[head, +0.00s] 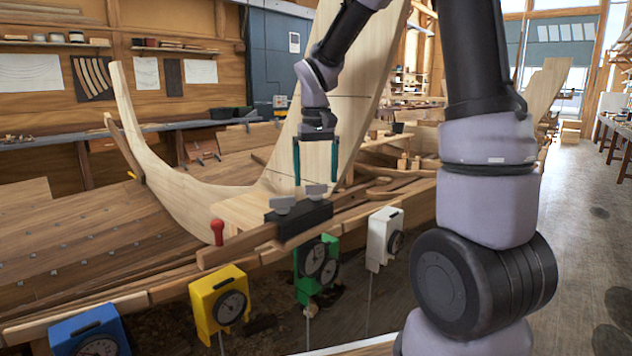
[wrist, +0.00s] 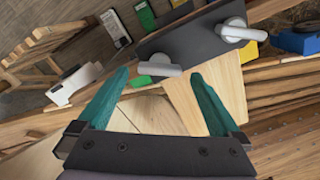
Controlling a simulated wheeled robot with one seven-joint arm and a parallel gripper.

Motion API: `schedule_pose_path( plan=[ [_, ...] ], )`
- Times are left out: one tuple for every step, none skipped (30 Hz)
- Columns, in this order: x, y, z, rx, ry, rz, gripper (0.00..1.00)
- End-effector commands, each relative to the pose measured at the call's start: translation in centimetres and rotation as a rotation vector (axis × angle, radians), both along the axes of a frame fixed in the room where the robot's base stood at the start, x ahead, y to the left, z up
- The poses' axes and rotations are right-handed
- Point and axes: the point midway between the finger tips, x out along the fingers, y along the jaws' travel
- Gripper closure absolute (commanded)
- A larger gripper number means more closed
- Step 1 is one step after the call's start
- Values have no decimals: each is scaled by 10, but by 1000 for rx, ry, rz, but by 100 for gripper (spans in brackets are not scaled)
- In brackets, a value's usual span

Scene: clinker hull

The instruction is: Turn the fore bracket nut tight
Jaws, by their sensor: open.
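A black bracket block (head: 300,224) sits on the timber at the foot of the pale upright plank. It carries two grey wing nuts, a left one (head: 282,204) and a right one (head: 316,190); I cannot tell which is the fore one. My gripper (head: 316,183) points down, open and empty, with its teal fingertips around or just above the right nut. In the wrist view, that nut (wrist: 158,69) lies between and just beyond the fingertips (wrist: 158,75), its wings roughly crosswise. The other nut (wrist: 236,30) is outside the right finger. Contact cannot be judged.
Blue (head: 90,332), yellow (head: 218,302), green (head: 316,265) and white (head: 384,238) dial gauges stand along the near hull edge. A red-knobbed handle (head: 217,231) rises left of the bracket. The tall pale plank (head: 335,95) stands close behind my gripper.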

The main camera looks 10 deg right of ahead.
Motion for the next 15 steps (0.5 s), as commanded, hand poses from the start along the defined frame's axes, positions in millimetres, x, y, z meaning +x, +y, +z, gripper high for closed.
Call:
schedule_pose_path(
  plan=[
    [0,0,11,1,-5,-1,0],
    [1,0,17,0,-5,-1,0],
    [1,0,26,0,-6,-1,0],
    [1,0,32,0,-6,0,0],
    [1,0,39,1,-6,-1,0],
    [1,0,46,1,-5,-1,0],
    [1,0,52,0,-4,-1,0],
    [1,0,57,0,-5,0,0],
    [0,0,64,0,-5,0,0],
    [0,0,68,0,-4,-1,0],
    [1,0,72,0,-4,-1,0],
    [1,0,77,0,-3,-1,0],
    [0,0,79,0,-2,0,0],
    [0,0,81,0,-2,0,0],
    [0,0,84,0,-1,0,0]
  ],
)
